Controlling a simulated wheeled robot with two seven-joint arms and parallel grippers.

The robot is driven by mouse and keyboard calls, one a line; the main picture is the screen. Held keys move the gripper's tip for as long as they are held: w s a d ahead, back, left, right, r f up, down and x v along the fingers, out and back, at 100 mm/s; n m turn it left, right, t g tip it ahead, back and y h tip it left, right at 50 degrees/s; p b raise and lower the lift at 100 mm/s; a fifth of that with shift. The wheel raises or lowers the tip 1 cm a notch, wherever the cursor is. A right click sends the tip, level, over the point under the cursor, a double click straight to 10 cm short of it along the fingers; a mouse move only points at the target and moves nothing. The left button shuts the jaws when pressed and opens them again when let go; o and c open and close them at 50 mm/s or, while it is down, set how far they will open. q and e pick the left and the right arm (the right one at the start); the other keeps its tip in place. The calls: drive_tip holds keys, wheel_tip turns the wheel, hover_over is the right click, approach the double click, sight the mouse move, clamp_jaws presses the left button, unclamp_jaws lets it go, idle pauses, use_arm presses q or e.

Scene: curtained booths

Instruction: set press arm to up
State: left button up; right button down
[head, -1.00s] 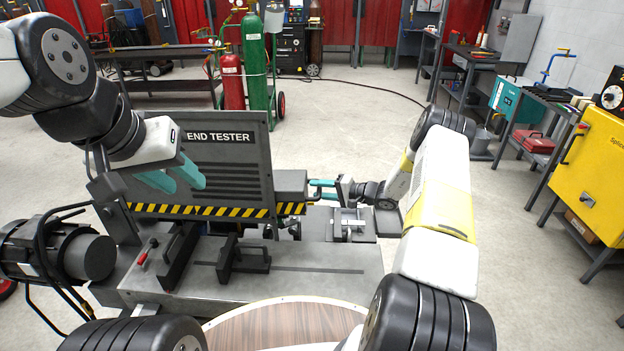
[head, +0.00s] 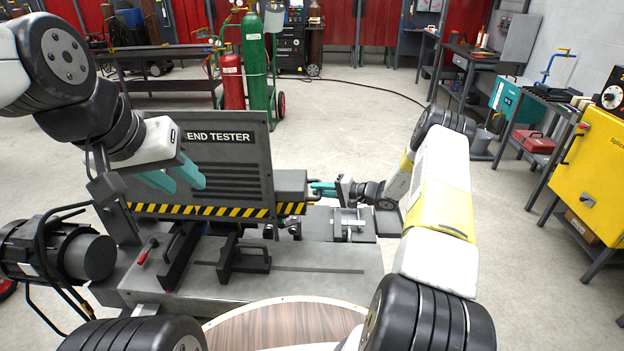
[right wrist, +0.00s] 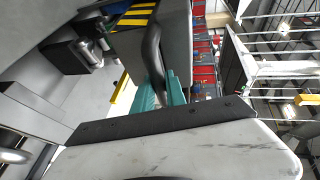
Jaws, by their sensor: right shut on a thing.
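The bend tester (head: 225,165) stands in front of me, with a dark upright panel and a yellow-black striped edge. The press arm (right wrist: 152,55) appears to be the dark curved bar in the right wrist view, running down beside a grey block and between the teal fingers. My right gripper (head: 322,188) is at the right side of the machine, shut on this bar; its fingers also show in the right wrist view (right wrist: 160,92). In the head view the bar is too small to make out. My left gripper (head: 174,176) is open and empty before the panel.
The machine's grey bed (head: 310,262) carries black clamp blocks (head: 243,258). A dark motor (head: 60,250) is at left, and a round wooden top (head: 285,325) is close to me. A yellow cabinet (head: 590,170) stands at right. The floor between is clear.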

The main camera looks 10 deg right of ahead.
idle(0.8)
drive_tip(key=a+r+h, duration=0.1)
drive_tip(key=a+r, duration=0.2)
drive_tip(key=r, duration=1)
drive_tip(key=w+a+r+g+h, duration=0.1)
drive_tip(key=a+r, duration=0.3)
drive_tip(key=r, duration=0.8)
drive_tip(key=shift+w+r+n, duration=0.2)
drive_tip(key=shift+r+n, duration=0.15)
drive_tip(key=shift+n, duration=0.05)
drive_tip(key=c, duration=1.4)
unclamp_jaws()
drive_tip(key=shift+f, duration=0.15)
drive_tip(key=shift+o, duration=0.2)
drive_tip(key=shift+d+f, duration=0.1)
drive_tip(key=v, duration=0.8)
